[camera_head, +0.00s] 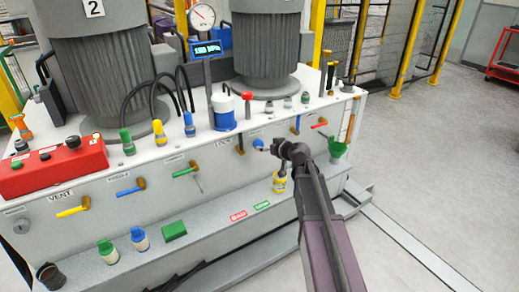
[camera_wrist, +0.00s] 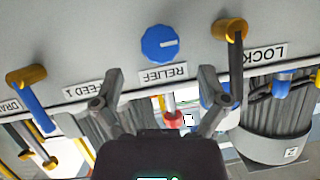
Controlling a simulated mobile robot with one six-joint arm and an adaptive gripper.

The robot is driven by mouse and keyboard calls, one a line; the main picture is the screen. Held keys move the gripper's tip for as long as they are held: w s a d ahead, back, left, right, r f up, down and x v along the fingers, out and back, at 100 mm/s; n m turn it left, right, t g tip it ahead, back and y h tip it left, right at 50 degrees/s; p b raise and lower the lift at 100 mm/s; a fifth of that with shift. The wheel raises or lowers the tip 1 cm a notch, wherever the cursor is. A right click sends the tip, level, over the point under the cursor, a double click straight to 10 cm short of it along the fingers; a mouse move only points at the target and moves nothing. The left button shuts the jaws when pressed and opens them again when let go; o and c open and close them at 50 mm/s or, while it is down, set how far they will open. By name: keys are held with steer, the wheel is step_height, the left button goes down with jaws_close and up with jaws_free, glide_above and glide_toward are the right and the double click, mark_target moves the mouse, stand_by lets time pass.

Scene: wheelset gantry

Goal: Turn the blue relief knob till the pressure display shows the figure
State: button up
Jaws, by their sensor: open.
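The blue relief knob (camera_wrist: 157,44) is on the grey panel, ahead of my open, empty gripper (camera_wrist: 160,78). Its white mark runs from near the middle toward the right edge in the wrist view. The RELIEF label (camera_wrist: 163,73) appears upside down beside it. The two fingers are spread wider than the knob and appear apart from it. In the head view the knob (camera_head: 258,144) shows just left of my gripper (camera_head: 277,149). The pressure display (camera_head: 207,49) is lit blue and seems to read about 180 kPa; its digits are blurred.
A dark LOCK lever (camera_wrist: 235,45) stands close to the knob on the right in the wrist view; a blue lever (camera_wrist: 38,108) is farther left. A round gauge (camera_head: 202,16) is above the display.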

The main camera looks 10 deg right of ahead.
mark_target(260, 145)
steer(key=shift+b+x, duration=0.8)
steer(key=shift+x, duration=1.85)
steer(key=c, duration=1.1)
